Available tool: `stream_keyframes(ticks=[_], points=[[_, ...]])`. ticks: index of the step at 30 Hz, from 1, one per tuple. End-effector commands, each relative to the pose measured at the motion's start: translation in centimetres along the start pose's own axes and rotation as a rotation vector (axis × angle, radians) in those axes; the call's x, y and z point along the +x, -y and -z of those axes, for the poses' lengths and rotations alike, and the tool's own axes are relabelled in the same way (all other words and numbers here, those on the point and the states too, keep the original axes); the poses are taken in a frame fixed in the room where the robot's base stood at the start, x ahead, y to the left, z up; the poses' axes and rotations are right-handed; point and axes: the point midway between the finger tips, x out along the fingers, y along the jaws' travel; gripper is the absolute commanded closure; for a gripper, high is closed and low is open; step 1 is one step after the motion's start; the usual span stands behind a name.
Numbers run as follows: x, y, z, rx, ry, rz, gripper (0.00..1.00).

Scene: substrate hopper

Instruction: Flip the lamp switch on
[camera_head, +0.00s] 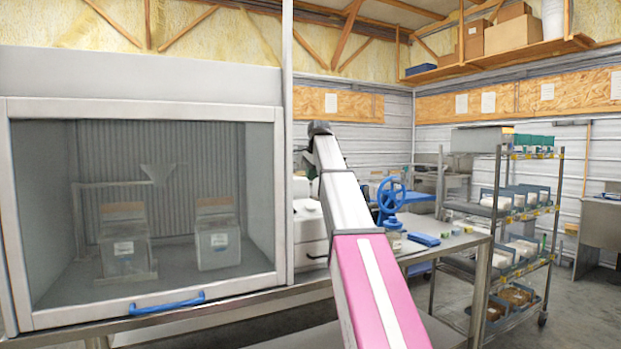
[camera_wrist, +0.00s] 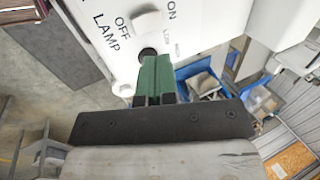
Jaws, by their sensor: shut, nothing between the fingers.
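The lamp switch (camera_wrist: 148,21) shows in the wrist view as a pale grey rocker between the printed words OFF and ON, above the word LAMP. It is on a white panel (camera_wrist: 100,52). I cannot tell which way it is tipped. My gripper (camera_wrist: 153,62) has green fingers, closed together and empty, with their tips close to the panel just below the switch. A dark round part shows at the fingertips. Whether the fingers touch the panel is unclear. In the head view, my arm hides the gripper and the switch.
A glass-fronted cabinet (camera_head: 288,60) with a blue handle (camera_head: 167,304) stands at the left. A blue handwheel (camera_head: 387,195) and a blue item (camera_head: 424,239) are on the metal bench to the right of my arm. A wheeled shelf rack (camera_head: 494,240) stands farther right, beside open floor.

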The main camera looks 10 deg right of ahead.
Motion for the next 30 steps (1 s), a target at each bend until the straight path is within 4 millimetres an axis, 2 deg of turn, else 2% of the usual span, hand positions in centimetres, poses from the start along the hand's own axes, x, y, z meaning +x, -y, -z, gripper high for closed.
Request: stream_keyframes(ticks=[9, 15, 21, 30], points=[[6.1, -0.1, 0.0, 0.0, 0.001, -0.001, 1.0], [9.2, 0.0, -0.1, -0.001, 0.0, -0.001, 1.0], [10.9, 0.0, 0.0, 0.0, 0.0, 0.0, 1.0], [11.2, 0.0, 0.0, 0.0, 0.0, 0.001, 1.0]])
